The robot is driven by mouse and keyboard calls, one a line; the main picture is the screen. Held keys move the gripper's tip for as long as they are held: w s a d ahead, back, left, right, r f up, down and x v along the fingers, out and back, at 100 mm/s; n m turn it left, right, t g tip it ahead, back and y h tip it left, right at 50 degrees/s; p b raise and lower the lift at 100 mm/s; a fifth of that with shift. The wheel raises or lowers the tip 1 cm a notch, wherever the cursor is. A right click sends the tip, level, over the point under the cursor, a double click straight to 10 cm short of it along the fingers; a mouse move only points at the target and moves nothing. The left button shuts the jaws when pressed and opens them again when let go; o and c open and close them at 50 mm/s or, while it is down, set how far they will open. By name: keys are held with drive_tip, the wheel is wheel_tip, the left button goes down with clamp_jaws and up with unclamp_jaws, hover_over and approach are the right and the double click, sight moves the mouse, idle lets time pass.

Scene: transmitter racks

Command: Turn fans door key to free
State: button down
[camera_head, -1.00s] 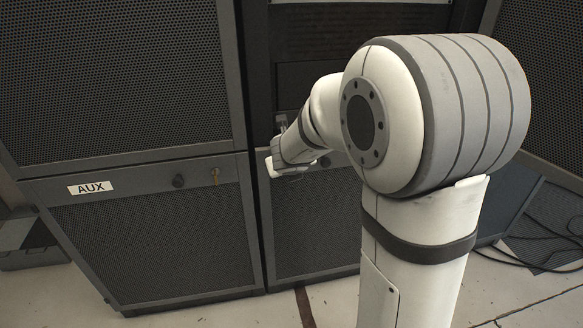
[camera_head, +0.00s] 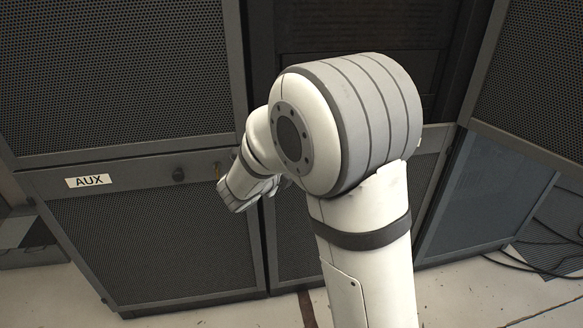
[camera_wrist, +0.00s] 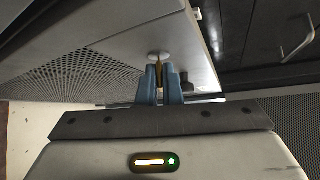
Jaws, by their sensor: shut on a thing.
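In the wrist view my gripper (camera_wrist: 161,80) has its two blue fingers close together on a small brass key (camera_wrist: 162,69). The key is at a round pale lock (camera_wrist: 158,56) on a grey door panel (camera_wrist: 115,38). The fingertips are right by the lock. A dark round knob (camera_wrist: 188,79) is just right of the fingers. In the head view my arm hides the fingers, the held key and most of the door right of the AUX door; no fans label shows. The key's turn angle is hard to tell.
The AUX door (camera_head: 150,250) is at left, with its label (camera_head: 88,181), a dark knob (camera_head: 178,174) and its own brass key (camera_head: 216,167) close to my wrist. Perforated rack panels stand above and at right. Cables (camera_head: 545,265) lie on the floor at right.

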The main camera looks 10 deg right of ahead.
drive_tip(key=shift+f+n+t+h+b, duration=0.4)
drive_tip(key=shift+n+t+h+b, duration=0.2)
drive_tip(key=shift+n+h+b, duration=0.45)
drive_tip(key=shift+n+t+h+b, duration=0.35)
drive_tip(key=shift+t+b, duration=0.05)
drive_tip(key=shift+b, duration=0.3)
drive_tip(key=shift+r, duration=0.1)
drive_tip(key=c, duration=1.6)
unclamp_jaws()
drive_tip(key=p+v, duration=0.2)
drive_tip(key=v, duration=0.5)
drive_tip(key=shift+s+a, duration=0.3)
drive_tip(key=shift+a, duration=0.05)
